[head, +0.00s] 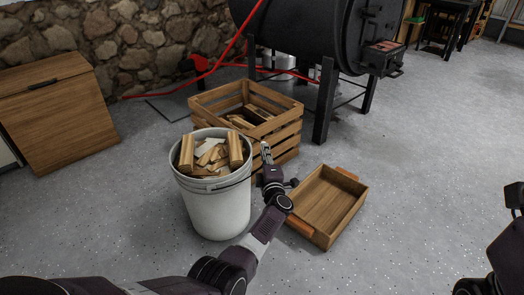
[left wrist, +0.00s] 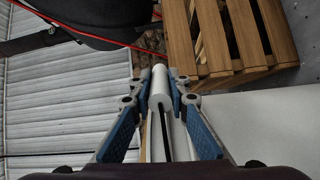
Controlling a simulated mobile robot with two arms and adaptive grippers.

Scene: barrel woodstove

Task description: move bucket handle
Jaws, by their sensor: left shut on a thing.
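A white bucket (head: 217,205) stands on the floor, filled with split wood (head: 212,155). My left gripper (head: 266,153) is at the right side of the bucket, near rim height. In the left wrist view its two blue-padded fingers (left wrist: 159,82) are closed around the white grip of the bucket handle (left wrist: 160,92). A dark, thin handle wire (left wrist: 164,130) runs from the grip. In the head view my gripper hides most of the grip. At the right edge only part of my right arm shows, without its fingers.
A slatted wooden crate (head: 288,137) with logs stands behind the bucket. A shallow wooden tray (head: 326,200) lies to its right. A black barrel stove (head: 300,28) on legs stands behind, with red hoses near it. A wooden box (head: 60,115) is at left. Floor at right is clear.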

